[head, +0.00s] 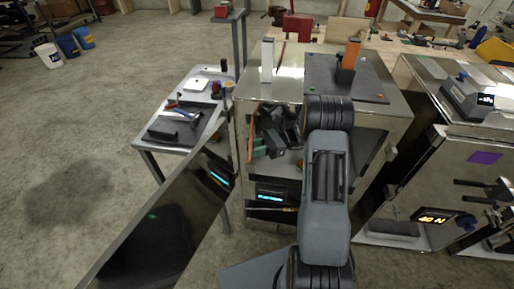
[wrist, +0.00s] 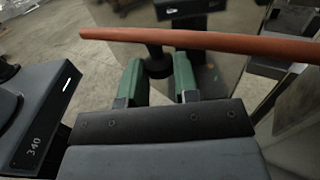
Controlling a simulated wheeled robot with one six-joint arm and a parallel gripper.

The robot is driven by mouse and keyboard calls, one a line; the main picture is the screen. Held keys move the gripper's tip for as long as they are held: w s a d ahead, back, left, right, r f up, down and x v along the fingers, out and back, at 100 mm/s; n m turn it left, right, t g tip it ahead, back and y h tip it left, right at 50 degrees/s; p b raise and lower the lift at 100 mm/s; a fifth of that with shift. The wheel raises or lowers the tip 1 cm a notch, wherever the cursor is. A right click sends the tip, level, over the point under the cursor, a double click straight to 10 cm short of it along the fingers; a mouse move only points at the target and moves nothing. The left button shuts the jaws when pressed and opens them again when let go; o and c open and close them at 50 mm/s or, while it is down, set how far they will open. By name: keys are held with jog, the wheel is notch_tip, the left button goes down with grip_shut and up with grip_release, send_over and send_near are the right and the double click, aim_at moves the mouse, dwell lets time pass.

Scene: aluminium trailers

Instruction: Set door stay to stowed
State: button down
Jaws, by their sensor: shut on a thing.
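The door stay (wrist: 235,42) is an orange-red rod crossing the top of the wrist view, just past my fingertips. In the head view the stay (head: 252,133) is a short orange strip at the cabinet's left opening, partly hidden. My gripper (wrist: 158,62) has green fingers set apart around a dark round knob (wrist: 157,68) that sits under the rod; it is shut on this part, which looks joined to the stay. In the head view my gripper (head: 265,147) is inside the cabinet mouth. The open door (head: 150,225) swings out to the left front.
The metal cabinet (head: 390,100) has a grey mat and an orange-handled device (head: 348,62) on top. A side table (head: 157,146) with tools stands behind the door. Another metal unit (head: 400,195) stands close on the right. Open floor lies at the left.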

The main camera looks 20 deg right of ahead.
jog(key=c, duration=0.9)
grip_release()
jog(key=shift+t, duration=0.3)
